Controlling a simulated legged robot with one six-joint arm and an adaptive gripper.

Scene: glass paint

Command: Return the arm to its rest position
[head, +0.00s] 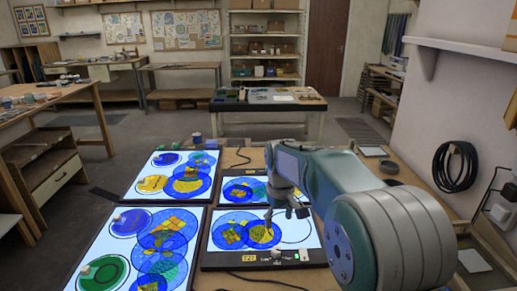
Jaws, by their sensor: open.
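My arm reaches in from the lower right of the head view, bent, with its wrist over the right-hand light panels. My gripper (279,212) points down, open, above the near right light panel (213,259), close to a yellow and blue painted circle (262,234). I see nothing held in it, though its fingertips are small and dark here. I cannot tell whether the tips touch the panel.
Several lit panels with painted glass circles cover the bench, including a far left panel (135,184) and a near left panel (78,254). A coiled black cable (455,166) hangs on the right wall. A table (268,105) stands behind. Open floor lies between.

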